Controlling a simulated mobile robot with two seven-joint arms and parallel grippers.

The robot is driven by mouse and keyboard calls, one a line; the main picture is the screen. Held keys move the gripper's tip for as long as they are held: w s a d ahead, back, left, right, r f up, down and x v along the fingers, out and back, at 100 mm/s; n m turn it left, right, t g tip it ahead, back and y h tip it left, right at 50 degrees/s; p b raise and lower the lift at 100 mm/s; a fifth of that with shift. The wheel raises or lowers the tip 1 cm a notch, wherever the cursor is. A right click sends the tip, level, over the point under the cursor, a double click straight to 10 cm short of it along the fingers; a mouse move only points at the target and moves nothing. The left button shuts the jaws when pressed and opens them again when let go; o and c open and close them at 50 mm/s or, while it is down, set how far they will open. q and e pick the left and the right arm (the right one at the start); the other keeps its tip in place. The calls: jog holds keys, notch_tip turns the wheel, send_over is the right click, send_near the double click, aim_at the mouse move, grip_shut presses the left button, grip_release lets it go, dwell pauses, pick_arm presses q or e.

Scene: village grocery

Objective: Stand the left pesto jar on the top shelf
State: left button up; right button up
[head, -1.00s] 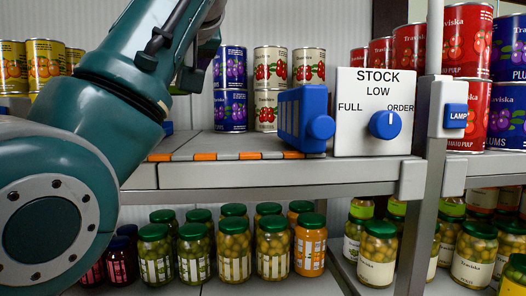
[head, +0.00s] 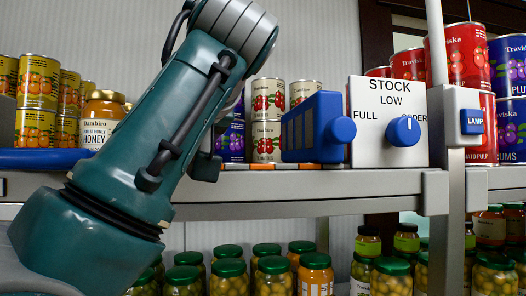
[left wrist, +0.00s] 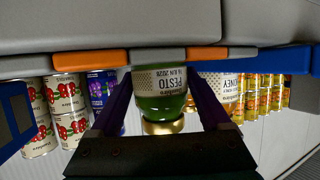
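In the left wrist view, which is upside down, a green pesto jar (left wrist: 160,82) with a gold lid and a pale label stands between the two dark fingers of my left gripper (left wrist: 160,100). The fingers lie close against both sides of the jar. The jar is upright, at the front edge of the top shelf (left wrist: 120,57); its base is hidden by that edge, so I cannot tell whether it touches the shelf. In the head view my left arm hides the gripper and the jar; the top shelf (head: 290,188) runs across the middle. My right gripper is not in view.
A honey jar (head: 103,118) and orange-labelled cans (head: 37,95) stand left on the shelf. Cherry cans (head: 268,98), a blue box-shaped unit (head: 318,130) and a STOCK dial panel (head: 388,120) are right of my arm. Green-lidded jars (head: 272,275) fill the shelf below.

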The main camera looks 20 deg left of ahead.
pick_arm(q)
jog(key=shift+o, duration=1.3)
jog(key=shift+d, duration=0.1)
jog(key=p+v, duration=0.4)
jog(key=v, duration=0.8)
jog(key=shift+f, duration=0.1)
